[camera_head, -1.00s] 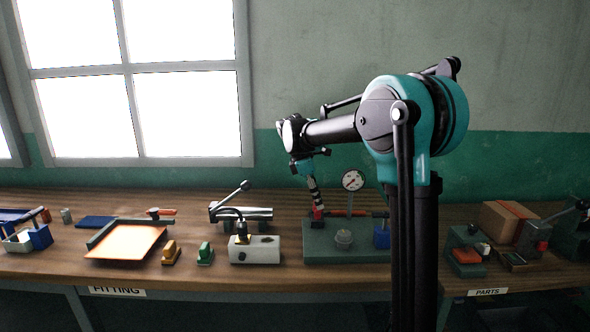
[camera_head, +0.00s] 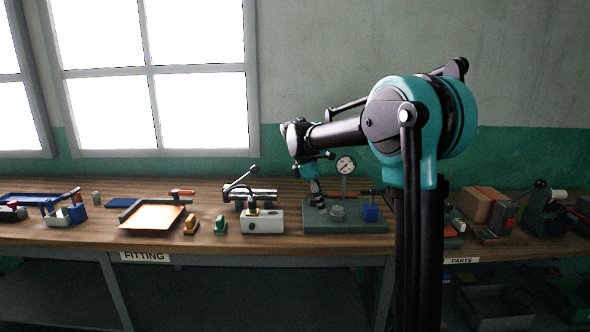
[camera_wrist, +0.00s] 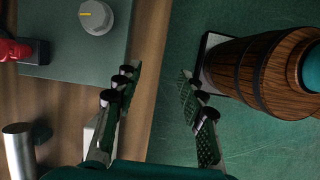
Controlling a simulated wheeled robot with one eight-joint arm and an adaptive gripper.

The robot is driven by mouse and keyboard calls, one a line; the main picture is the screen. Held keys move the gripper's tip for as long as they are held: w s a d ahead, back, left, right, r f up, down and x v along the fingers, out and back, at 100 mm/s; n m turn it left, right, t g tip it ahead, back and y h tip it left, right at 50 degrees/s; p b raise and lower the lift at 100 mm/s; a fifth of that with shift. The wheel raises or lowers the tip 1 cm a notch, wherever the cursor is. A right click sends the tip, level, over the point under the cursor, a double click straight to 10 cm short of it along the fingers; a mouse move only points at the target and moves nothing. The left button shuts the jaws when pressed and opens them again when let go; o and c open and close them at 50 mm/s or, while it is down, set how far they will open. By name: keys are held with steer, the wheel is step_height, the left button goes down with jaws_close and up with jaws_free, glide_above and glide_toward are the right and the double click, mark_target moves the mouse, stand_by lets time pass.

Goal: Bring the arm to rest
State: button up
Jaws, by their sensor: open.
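My gripper (camera_wrist: 158,95) is open in the wrist view, its two fingers spread apart with nothing between them. In the head view my arm reaches forward to the left, and my gripper (camera_head: 317,198) hangs near the green gauge stand (camera_head: 345,228). The fingertips are small and dark there. The bench top (camera_head: 285,240) lies behind and below.
The gauge stand carries a dial gauge (camera_head: 346,165). A white block (camera_head: 262,222) stands left of it, and an orange tray (camera_head: 152,217) farther left. A cardboard box (camera_head: 483,205) is at the right. In the wrist view a wooden barrel (camera_wrist: 262,72) stands close to the right finger.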

steer(key=s+d+f+m+t+y, duration=0.1)
steer(key=s+d+f+m, duration=0.2)
steer(key=s+f+m, duration=0.3)
steer(key=s+d+f+m+t+y, duration=0.1)
steer(key=s+d+f+m, duration=0.3)
steer(key=s+f, duration=0.3)
steer(key=s+d+f+m+t+y, duration=0.1)
steer(key=s+f+m, duration=0.5)
steer(key=s, duration=0.8)
steer(key=d+m+t, duration=0.1)
steer(key=d, duration=0.1)
steer(key=shift+d+f+m+y, duration=0.2)
steer(key=shift+d+m+y, duration=0.1)
steer(key=shift+d+y, duration=0.1)
